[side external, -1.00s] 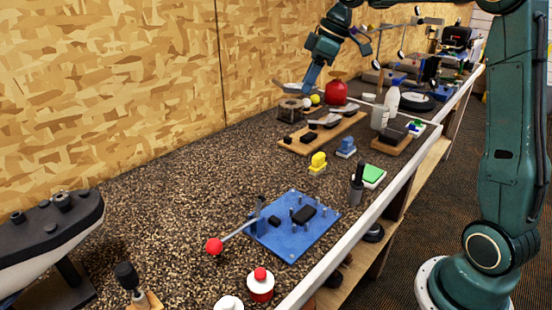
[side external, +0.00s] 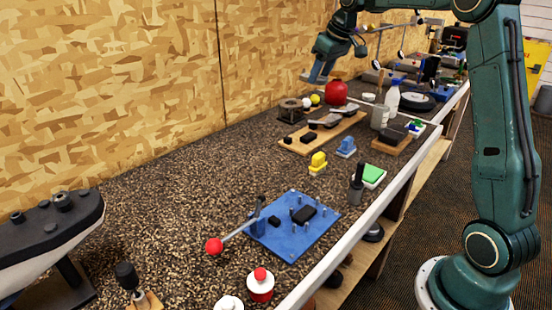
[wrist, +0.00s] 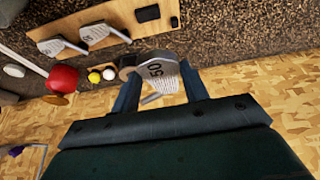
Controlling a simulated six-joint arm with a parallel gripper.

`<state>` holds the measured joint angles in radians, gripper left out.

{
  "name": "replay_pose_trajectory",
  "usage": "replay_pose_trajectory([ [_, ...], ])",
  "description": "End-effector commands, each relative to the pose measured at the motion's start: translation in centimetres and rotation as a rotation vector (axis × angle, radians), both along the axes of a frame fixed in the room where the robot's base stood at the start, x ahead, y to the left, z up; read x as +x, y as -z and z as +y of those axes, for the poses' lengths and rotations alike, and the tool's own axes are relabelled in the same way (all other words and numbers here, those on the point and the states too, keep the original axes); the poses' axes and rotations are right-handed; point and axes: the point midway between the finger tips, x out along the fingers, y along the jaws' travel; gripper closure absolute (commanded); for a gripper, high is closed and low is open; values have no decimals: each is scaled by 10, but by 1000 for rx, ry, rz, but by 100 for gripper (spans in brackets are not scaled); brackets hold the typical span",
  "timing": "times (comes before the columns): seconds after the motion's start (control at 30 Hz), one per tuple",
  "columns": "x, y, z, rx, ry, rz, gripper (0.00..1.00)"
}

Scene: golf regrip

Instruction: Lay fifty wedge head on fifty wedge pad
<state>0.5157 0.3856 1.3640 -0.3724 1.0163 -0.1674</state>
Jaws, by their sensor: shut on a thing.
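A silver wedge head marked 50 (wrist: 158,72) sits between the fingers of my gripper (wrist: 160,80), which is shut on it. In the side view my gripper (side external: 319,72) is raised near the plywood wall, behind and above the wooden board (side external: 352,125); the head is hard to make out there. An empty black pad (wrist: 148,13) shows on the board (wrist: 120,14) in the wrist view. It also shows in the side view (side external: 308,138). Two other wedge heads (wrist: 98,33) (wrist: 58,46) lie along the board. The pad's label cannot be read.
A red rounded object (side external: 336,92), a yellow ball (side external: 315,99) and a dark round stand (side external: 291,108) are below my gripper. A spray bottle (side external: 392,97) stands to the right. A yellow block (side external: 318,162) and blue block (side external: 346,147) sit before the board.

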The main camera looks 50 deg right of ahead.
Motion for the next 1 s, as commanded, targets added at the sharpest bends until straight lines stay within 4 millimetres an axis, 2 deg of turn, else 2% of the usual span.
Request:
replay_pose_trajectory([
  [0.6, 0, 114, 1, 1, -1, 2, 78],
  [0.8, 0, 134, 0, 0, -1, 0, 78],
  [1.0, 0, 137, 0, -2, -1, -2, 78],
])
